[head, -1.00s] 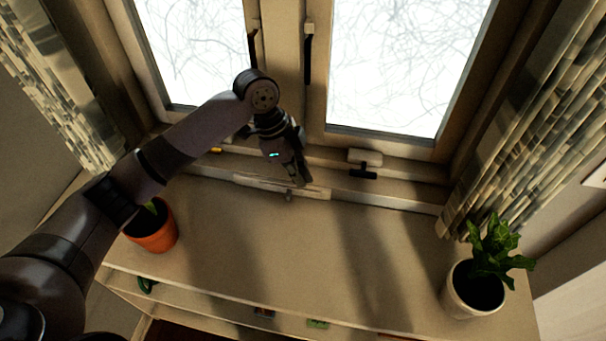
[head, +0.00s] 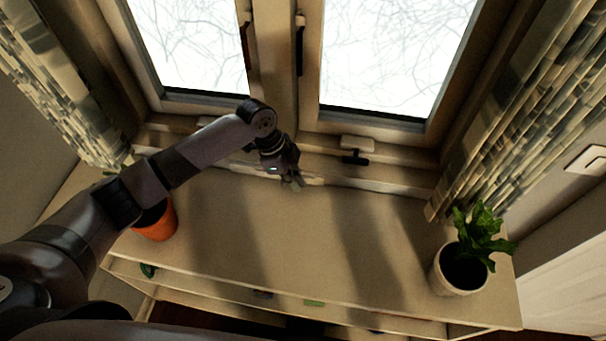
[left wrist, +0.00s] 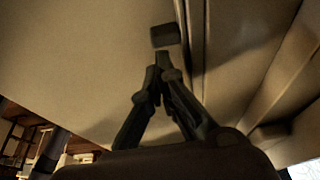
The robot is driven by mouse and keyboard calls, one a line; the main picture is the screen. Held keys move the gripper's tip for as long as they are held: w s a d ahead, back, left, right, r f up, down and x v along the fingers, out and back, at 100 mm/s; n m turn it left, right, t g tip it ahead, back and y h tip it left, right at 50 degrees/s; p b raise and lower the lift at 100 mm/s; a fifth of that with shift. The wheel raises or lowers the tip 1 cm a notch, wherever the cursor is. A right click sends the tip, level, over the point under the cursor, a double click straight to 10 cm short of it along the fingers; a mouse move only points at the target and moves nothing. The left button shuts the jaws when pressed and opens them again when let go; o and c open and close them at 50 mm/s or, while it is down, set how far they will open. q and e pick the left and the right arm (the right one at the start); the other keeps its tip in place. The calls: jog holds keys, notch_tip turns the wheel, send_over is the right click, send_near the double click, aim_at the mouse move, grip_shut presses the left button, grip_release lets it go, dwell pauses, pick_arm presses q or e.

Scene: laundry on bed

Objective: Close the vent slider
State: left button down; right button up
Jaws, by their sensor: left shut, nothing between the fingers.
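The vent slider strip (head: 314,180) is a pale, narrow bar along the foot of the window frame. My left gripper (head: 294,185) is in front of it and hides its middle part. In the left wrist view, my left gripper (left wrist: 162,66) is shut and empty, its two fingers meeting at the tips. A short dark knob (left wrist: 165,36), apparently the slider's, is just beyond the fingertips. I cannot tell whether they touch. In the head view the knob is not clear behind the fingers. My right gripper is not in view.
An orange pot (head: 158,222) stands at the left of the sill (head: 280,235), partly behind my arm. A white pot with a green plant (head: 460,268) stands at the right. The sill's middle is clear.

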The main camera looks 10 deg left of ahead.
pick_arm(q)
jog(key=shift+a, duration=0.4)
jog(key=shift+d, duration=0.1)
jog(key=a, duration=0.6)
jog(key=shift+a+p, duration=0.25)
jog(key=shift+p, duration=0.1)
jog(key=shift+d, duration=0.1)
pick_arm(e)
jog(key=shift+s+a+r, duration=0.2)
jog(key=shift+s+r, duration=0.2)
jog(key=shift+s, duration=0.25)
